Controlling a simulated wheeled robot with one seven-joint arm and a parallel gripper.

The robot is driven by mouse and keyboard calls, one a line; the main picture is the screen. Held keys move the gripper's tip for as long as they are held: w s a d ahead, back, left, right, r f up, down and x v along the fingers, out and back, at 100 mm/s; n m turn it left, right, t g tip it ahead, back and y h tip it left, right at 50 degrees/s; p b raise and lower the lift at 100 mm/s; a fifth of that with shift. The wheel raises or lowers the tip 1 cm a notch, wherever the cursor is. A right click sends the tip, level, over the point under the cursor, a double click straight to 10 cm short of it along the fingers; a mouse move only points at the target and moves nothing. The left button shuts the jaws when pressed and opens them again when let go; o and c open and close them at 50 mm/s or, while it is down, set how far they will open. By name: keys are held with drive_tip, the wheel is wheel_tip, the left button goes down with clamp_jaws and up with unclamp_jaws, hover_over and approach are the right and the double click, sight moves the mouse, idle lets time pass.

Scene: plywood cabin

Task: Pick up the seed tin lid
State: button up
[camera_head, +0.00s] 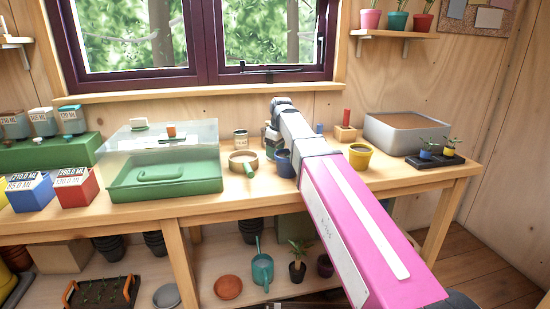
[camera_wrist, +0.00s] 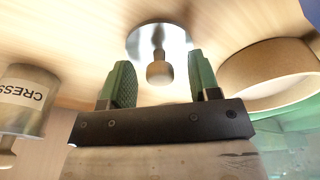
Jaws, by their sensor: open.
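A round, shiny metal lid (camera_wrist: 143,38) with a brown knob (camera_wrist: 159,72) shows in the wrist view, apparently lying on the wooden bench with the knob facing my gripper. My gripper (camera_wrist: 155,85) is open, its two green fingers on either side of the knob with a gap to each. Nothing is held. A metal tin labelled CRESS (camera_wrist: 25,98) appears upside down at the left of the wrist view, with a knob-like part below it. In the head view a small labelled tin (camera_head: 240,139) stands on the bench. I cannot make out the lid in the head view.
A round wooden sieve (camera_head: 243,160) with a green handle stands close by and shows at the right of the wrist view (camera_wrist: 270,72). A green propagator tray (camera_head: 165,180) with a clear cover is left. A yellow pot (camera_head: 360,157) and grey basin (camera_head: 405,133) are right.

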drive_tip(key=shift+f, duration=0.3)
drive_tip(key=c, duration=1)
drive_tip(key=shift+r, duration=0.2)
drive_tip(key=shift+r, duration=0.6)
wheel_tip(320, 180, up, 2)
drive_tip(key=shift+r, duration=0.2)
drive_tip(key=s+a+r, duration=0.4)
drive_tip(key=s+a, duration=0.1)
drive_tip(key=s+a+r, duration=0.2)
drive_tip(key=s+r, duration=0.1)
drive_tip(key=shift+s+a, duration=0.25)
drive_tip(key=w+a+r, duration=0.1)
drive_tip(key=w+a, duration=0.1)
drive_tip(key=w, duration=0.4)
drive_tip(key=w+a+r, duration=0.1)
drive_tip(key=w+a, duration=0.2)
drive_tip(key=w, duration=0.3)
drive_tip(key=w+a+r, duration=0.1)
drive_tip(key=w+a, duration=0.1)
drive_tip(key=w, duration=0.4)
drive_tip(key=shift+w+a+r, duration=0.1)
drive_tip(key=shift+w+a, duration=0.2)
drive_tip(key=shift+a, duration=0.05)
